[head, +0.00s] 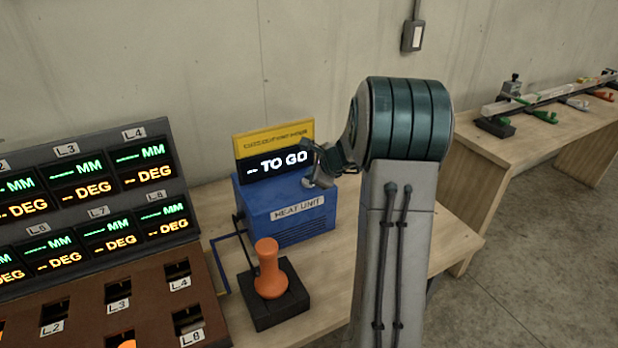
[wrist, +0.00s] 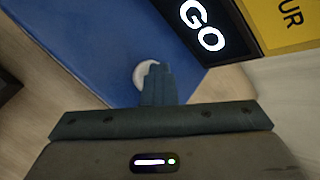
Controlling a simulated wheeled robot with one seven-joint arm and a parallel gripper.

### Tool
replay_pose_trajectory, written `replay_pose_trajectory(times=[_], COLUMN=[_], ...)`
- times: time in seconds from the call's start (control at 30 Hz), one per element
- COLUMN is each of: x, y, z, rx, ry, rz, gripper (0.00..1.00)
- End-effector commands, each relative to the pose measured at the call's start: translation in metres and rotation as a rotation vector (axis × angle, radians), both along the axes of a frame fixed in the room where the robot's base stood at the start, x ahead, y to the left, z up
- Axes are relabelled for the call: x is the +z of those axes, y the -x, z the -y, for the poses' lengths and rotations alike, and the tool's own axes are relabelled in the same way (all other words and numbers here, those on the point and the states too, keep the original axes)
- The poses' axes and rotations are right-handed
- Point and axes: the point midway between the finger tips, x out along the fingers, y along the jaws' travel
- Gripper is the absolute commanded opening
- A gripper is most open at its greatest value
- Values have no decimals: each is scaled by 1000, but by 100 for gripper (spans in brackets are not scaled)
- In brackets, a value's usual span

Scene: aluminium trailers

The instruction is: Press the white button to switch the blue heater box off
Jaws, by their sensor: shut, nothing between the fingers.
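The blue heater box (head: 285,210), labelled HEAT UNIT, stands on the wooden table, with a dark display reading "– TO GO" (head: 272,165) and a yellow sign on top. In the wrist view the white button (wrist: 144,72) is on the box's blue top (wrist: 80,40), partly covered by my shut fingers. My gripper (wrist: 158,68) is shut and empty, its tips over the button's right part; I cannot tell whether they touch it.
An orange-handled device (head: 270,268) on a black base stands in front of the box. A panel of MM and DEG displays (head: 85,190) is at left above a brown slotted rack (head: 115,300). Another bench (head: 545,120) with a rail is at right. A concrete wall is behind.

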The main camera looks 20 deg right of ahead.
Motion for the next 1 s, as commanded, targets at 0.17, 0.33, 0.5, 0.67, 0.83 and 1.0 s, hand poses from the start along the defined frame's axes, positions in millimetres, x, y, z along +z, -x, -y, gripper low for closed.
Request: replay_pose_trajectory(times=[0.17, 0.33, 0.5, 0.67, 0.83, 1.0], x=[1, 15, 33, 49, 62, 61], y=[0, 0, -1, -1, -1, 0], z=[0, -1, -1, -1, 0, 0], rx=[1, 1, 2, 2, 1, 0], ry=[-1, -1, -1, -1, -1, -1], rz=[0, 2, 1, 1, 2, 3], gripper=[0, 0, 0, 0, 0, 0])
